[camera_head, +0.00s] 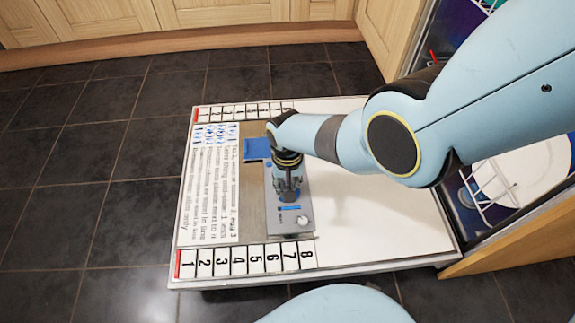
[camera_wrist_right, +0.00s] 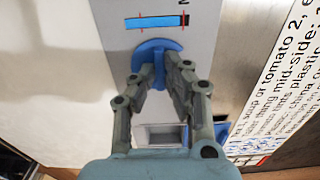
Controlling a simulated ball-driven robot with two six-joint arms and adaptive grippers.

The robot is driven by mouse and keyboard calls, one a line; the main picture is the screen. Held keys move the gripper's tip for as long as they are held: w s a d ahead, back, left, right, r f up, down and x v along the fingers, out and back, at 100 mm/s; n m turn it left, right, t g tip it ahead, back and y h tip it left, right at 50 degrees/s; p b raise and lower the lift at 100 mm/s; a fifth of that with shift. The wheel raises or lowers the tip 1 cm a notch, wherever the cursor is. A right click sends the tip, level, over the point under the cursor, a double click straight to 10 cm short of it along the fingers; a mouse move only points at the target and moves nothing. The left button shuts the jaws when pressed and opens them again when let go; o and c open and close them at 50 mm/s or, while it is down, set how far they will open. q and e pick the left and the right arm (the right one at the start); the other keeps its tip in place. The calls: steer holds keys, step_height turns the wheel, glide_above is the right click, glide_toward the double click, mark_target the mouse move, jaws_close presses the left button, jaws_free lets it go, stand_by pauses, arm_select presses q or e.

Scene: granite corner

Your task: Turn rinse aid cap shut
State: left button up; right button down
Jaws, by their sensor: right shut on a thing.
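The blue rinse aid cap (camera_wrist_right: 146,48) is a round disc with a raised grip ridge, on the grey dispenser panel (camera_head: 298,180). My right gripper (camera_wrist_right: 160,76) is shut on the cap's ridge, one finger on each side, in the right wrist view. In the head view my right gripper (camera_head: 288,192) points down at the dispenser and hides most of the cap. The cap's lower edge is hidden by the fingers. I cannot tell from the frames whether the cap is fully seated. My left gripper is not in view.
The dispenser lies on a flat, open white dishwasher door (camera_head: 385,225) with numbered strips and printed text. A blue flap (camera_head: 257,148) is beside the dispenser. A rack with a white plate (camera_head: 530,170) stands at the right. Wooden cabinets (camera_head: 195,15) line the back; dark floor tiles (camera_head: 80,185) are clear.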

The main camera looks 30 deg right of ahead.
steer(key=c, duration=1.4)
jaws_free()
steer(key=shift+r, duration=0.1)
step_height(320, 180, up, 12)
